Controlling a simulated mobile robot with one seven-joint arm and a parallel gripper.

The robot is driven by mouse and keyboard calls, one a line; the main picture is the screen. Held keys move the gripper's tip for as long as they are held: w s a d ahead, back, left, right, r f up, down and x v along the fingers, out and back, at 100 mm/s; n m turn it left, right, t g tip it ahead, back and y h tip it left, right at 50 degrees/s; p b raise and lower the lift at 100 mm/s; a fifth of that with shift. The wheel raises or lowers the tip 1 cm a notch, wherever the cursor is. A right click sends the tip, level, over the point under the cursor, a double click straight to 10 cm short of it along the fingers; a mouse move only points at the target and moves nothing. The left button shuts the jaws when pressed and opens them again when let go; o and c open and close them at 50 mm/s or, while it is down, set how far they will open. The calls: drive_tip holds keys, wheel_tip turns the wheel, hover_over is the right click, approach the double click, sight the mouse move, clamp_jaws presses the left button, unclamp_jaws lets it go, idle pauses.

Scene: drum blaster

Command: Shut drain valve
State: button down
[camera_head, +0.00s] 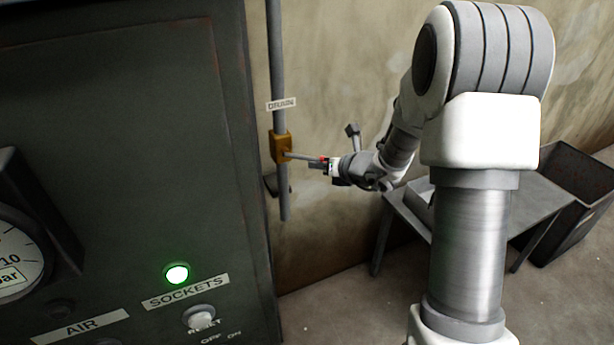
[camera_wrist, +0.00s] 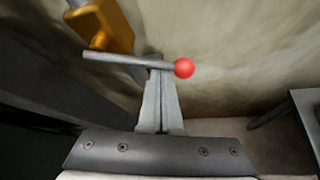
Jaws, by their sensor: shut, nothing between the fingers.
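The drain valve is a yellow-brown body (camera_head: 281,147) on a vertical grey pipe (camera_head: 277,60) beside the dark cabinet. A paper label on the pipe above it reads something like "DRAIN". Its grey lever (camera_head: 300,156) sticks out to the right, roughly across the pipe, with a red knob at its end. In the wrist view the lever (camera_wrist: 125,60) ends in the red knob (camera_wrist: 183,68), and the valve body (camera_wrist: 115,30) is at upper left. My gripper (camera_wrist: 158,75) is shut and empty, its fingertips at the lever near the knob. I cannot tell whether they touch it.
The dark cabinet (camera_head: 130,130) fills the left, with a gauge (camera_head: 18,255), a lit green lamp (camera_head: 177,273) and a reset knob (camera_head: 200,316). A grey table (camera_head: 525,205) and a dark bin (camera_head: 583,170) stand at right. The wall is close behind the pipe.

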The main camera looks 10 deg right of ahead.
drive_tip(key=shift+w+d+r+n+h+b, duration=0.1)
drive_tip(key=shift+d+r+n+h+b, duration=0.05)
drive_tip(key=shift+r+n+h+b, duration=0.35)
drive_tip(key=shift+d+r+n+h+b, duration=0.15)
drive_tip(key=shift+r+n+h+b, duration=0.25)
drive_tip(key=shift+r+b, duration=0.1)
drive_tip(key=shift+d+r+b, duration=0.15)
drive_tip(key=shift+r+b, duration=0.15)
drive_tip(key=shift+r, duration=0.3)
